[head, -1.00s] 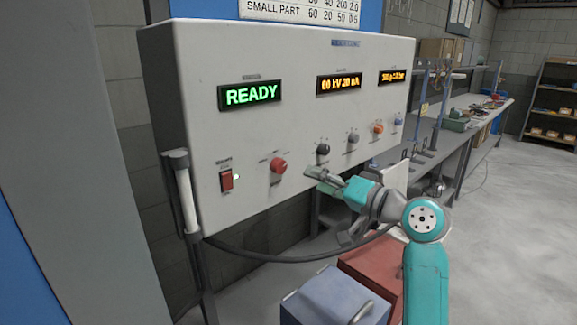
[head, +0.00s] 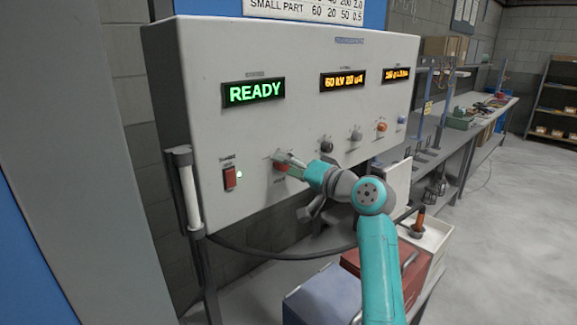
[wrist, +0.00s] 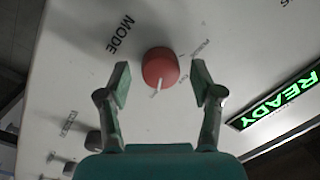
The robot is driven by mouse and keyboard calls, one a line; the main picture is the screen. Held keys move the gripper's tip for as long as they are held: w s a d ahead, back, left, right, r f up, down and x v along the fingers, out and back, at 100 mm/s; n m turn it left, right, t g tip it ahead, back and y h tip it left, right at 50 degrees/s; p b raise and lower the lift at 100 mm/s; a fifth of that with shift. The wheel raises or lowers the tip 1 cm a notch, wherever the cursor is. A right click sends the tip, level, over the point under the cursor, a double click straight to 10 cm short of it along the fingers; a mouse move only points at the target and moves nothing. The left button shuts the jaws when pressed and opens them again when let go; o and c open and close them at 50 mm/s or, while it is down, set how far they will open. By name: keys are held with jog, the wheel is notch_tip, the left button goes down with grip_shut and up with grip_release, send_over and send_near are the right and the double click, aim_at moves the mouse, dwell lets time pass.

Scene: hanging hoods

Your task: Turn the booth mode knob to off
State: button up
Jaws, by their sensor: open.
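The mode knob is a red round knob (wrist: 160,68) with a white pointer line, beside the printed word MODE in the wrist view. In the head view the red knob (head: 281,169) is partly hidden by my gripper. My gripper (wrist: 160,85) is open, with one finger on each side of the knob and a gap showing on both sides. In the head view my gripper (head: 293,167) is at the panel front, over the knob. The grey control panel (head: 305,110) shows a green READY display (head: 254,92). Small labels around the knob are too blurred to read fully.
A black knob (head: 326,146), a grey knob (head: 356,134) and an orange knob (head: 381,126) are to the right. A blue box (head: 322,295) and a red box (head: 408,263) stand below.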

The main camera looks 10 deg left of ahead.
jog(key=c, duration=1.1)
jog(key=shift+c, duration=0.2)
jog(key=n+h, duration=0.1)
jog(key=n, duration=1)
jog(key=shift+s+a+r, duration=0.1)
